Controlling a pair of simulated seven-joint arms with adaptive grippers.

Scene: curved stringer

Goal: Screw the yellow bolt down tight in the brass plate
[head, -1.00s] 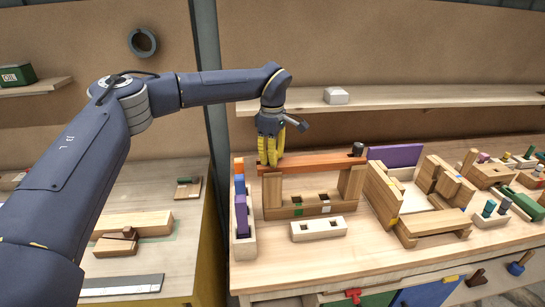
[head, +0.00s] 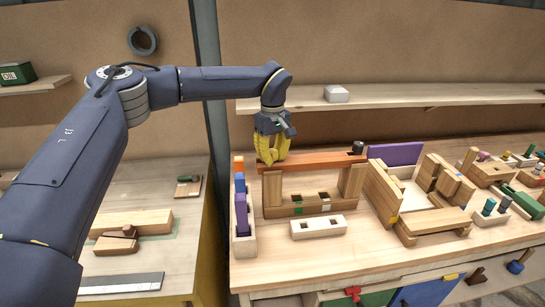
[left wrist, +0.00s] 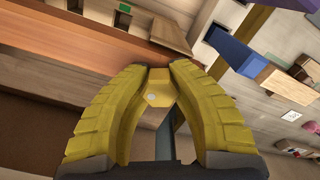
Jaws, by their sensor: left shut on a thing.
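My left gripper (head: 272,160) points down at the left end of an orange-red bar (head: 318,162), which lies across two wooden posts. In the left wrist view its yellow fingers (left wrist: 158,85) are shut on a yellow bolt (left wrist: 154,97), whose faceted head shows between the fingertips. The bar (left wrist: 60,52) passes just beyond the fingertips there. The fingers hide the bolt's lower part, so I cannot tell how deep it sits. I cannot make out the brass plate in either view. My right gripper is not in view.
A dark peg (head: 358,147) stands at the bar's right end. A slotted wooden base (head: 285,210) lies below the bar, with a pale two-hole block (head: 318,228) in front. A narrow rack of coloured blocks (head: 244,245) is at the left. A shelf (head: 400,99) runs behind.

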